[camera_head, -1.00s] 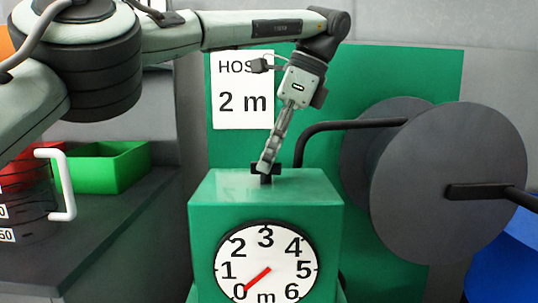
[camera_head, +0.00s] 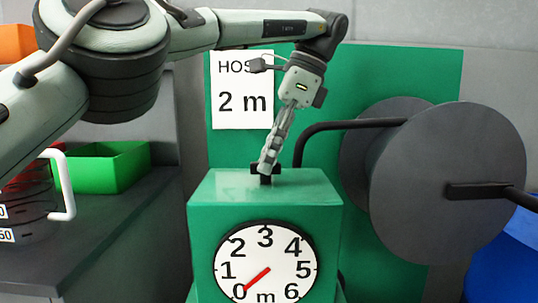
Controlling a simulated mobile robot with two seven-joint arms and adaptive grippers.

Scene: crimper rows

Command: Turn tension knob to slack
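The tension knob (camera_head: 256,169), a small black bar on a short stem, sits on top of the green box (camera_head: 225,190). My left gripper (camera_head: 265,166) reaches down at a tilt, with its fingertips at the knob and covering its middle. The fingers line up one behind the other, so I cannot see whether they are closed on the bar. On the box front, a white dial (camera_head: 283,270) marked 0 to 6 m has its red needle at about 0. My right gripper is not in view.
A large dark reel (camera_head: 445,150) with a black crank handle (camera_head: 485,191) stands to the right. A sign reading "2 m" (camera_head: 243,118) hangs behind. A green bin (camera_head: 115,165) and a clear jug with a white handle (camera_head: 62,185) stand left.

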